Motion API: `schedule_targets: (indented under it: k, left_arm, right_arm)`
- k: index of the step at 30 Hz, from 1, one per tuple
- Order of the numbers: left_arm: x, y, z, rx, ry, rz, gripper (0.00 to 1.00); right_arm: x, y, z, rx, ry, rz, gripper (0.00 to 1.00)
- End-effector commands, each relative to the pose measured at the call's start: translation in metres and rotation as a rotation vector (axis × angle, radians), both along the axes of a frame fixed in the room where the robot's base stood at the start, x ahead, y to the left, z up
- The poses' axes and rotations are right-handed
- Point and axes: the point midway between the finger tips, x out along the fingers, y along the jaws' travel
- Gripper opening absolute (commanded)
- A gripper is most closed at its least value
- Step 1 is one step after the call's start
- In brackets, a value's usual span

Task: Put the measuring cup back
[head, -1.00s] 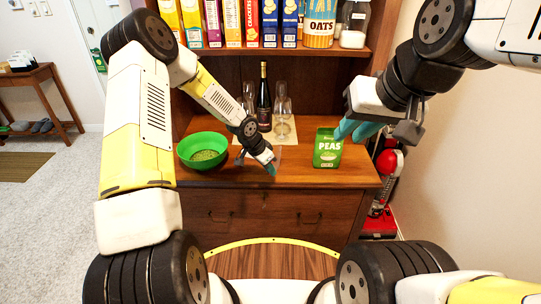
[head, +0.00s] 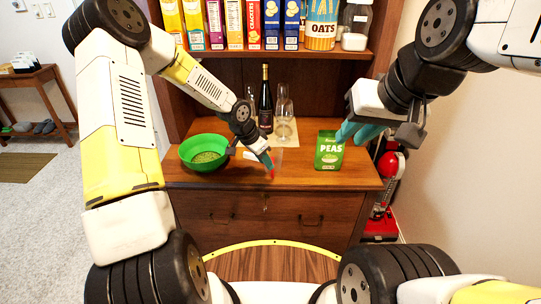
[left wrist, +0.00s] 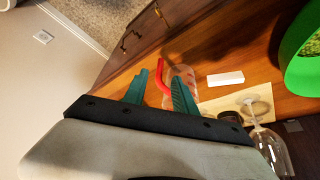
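The measuring cup (left wrist: 184,76) is clear with a red handle (left wrist: 160,82); it stands on the wooden counter near its front edge. In the head view its clear body (head: 278,158) is faint, with a red bit at my fingertips. My left gripper (left wrist: 160,94) is open, with the red handle between its two teal fingers and gaps visible beside it. In the head view my left gripper (head: 267,164) points down to the counter. My right gripper (head: 354,132) hangs in front of the hutch's right side, above the counter; its finger gap is unclear.
A green bowl (head: 190,146) stands left of my left gripper. A peas packet (head: 329,152) stands to the right. A dark bottle (head: 265,100) and clear glasses (head: 285,118) are behind on a light mat. A white block (left wrist: 226,79) lies near the cup.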

Motion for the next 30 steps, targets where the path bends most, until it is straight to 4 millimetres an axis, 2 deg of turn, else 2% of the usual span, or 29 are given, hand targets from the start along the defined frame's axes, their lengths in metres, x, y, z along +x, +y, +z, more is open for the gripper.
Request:
schedule_targets:
  k: [3, 14, 17, 23, 27, 30]
  left_arm:
    - [-0.005, 0.009, 0.023, 0.0, -0.001, 0.003, 0.33]
    - [-0.021, 0.025, 0.063, 0.04, 0.0, 0.025, 0.33]
    - [-0.036, 0.04, 0.091, 0.101, -0.002, 0.08, 0.33]
    - [-0.088, 0.077, 0.167, 0.191, -0.022, 0.282, 0.33]
    - [-0.134, 0.094, 0.217, 0.177, -0.047, 0.443, 0.33]
    - [-0.171, 0.102, 0.246, 0.126, -0.063, 0.555, 0.33]
  right_arm:
    - [0.0, 0.0, 0.0, 0.0, 0.0, 0.0, 0.24]
    - [0.0, 0.0, 0.0, 0.0, 0.0, 0.0, 0.24]
    - [0.0, 0.0, 0.0, 0.0, 0.0, 0.0, 0.24]
    - [0.0, 0.0, 0.0, 0.0, 0.0, 0.0, 0.24]
    - [0.0, 0.0, 0.0, 0.0, 0.0, 0.0, 0.24]
    - [0.0, 0.0, 0.0, 0.0, 0.0, 0.0, 0.24]
